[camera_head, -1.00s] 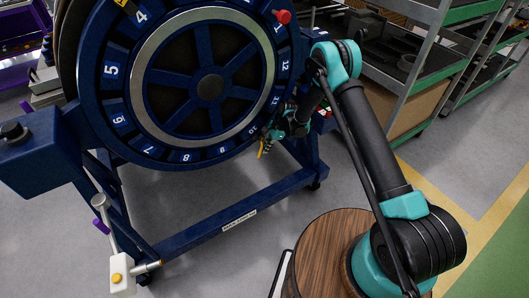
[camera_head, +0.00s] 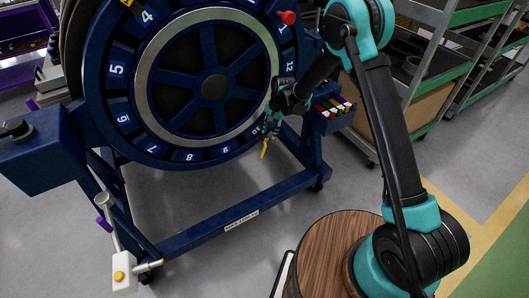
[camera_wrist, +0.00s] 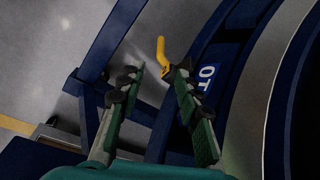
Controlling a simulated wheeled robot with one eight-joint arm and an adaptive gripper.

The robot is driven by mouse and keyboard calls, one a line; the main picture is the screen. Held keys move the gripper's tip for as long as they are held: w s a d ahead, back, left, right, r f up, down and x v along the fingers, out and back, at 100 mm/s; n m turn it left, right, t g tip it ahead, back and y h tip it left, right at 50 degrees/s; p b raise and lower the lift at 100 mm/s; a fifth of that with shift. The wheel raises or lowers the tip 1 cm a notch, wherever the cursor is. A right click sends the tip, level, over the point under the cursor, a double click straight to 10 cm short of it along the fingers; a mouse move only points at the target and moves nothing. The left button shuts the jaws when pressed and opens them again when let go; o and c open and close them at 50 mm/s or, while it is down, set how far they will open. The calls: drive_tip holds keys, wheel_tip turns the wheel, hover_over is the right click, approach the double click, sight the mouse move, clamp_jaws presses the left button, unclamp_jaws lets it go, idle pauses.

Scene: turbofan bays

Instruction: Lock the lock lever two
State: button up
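A yellow lever (camera_head: 264,149) stands out at the lower right rim of the blue numbered wheel (camera_head: 118,68), near slot 10. In the wrist view the yellow lever (camera_wrist: 162,55) has a bent top and sits just left of the upside-down "10" label. My gripper (camera_head: 272,127) is close to it at the rim. In the wrist view my gripper (camera_wrist: 157,75) is open and its two fingers are apart. The lever lies just beyond the fingertips, nearer the right one. I see nothing held, and contact with the lever cannot be told.
A red knob (camera_head: 288,17) sticks out at the wheel's upper right. A small blue box with coloured pieces (camera_head: 334,108) is fixed right of the wheel. The blue stand's lower beam (camera_head: 210,226) runs below. A white handle unit (camera_head: 123,272) stands lower left. Metal shelves (camera_head: 440,45) stand right.

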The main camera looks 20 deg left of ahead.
sight(263, 153)
drive_tip(key=shift+n, duration=0.6)
drive_tip(key=a+f, duration=0.1)
drive_tip(key=f, duration=0.4)
drive_tip(key=a+f, duration=0.1)
drive_tip(key=f, duration=0.5)
drive_tip(key=a+f, duration=0.1)
drive_tip(key=f, duration=0.4)
drive_tip(key=shift+s+a+f, duration=0.1)
drive_tip(key=shift+a+f, duration=0.05)
drive_tip(key=shift+a, duration=0.05)
drive_tip(key=shift+c, duration=0.5)
clamp_jaws()
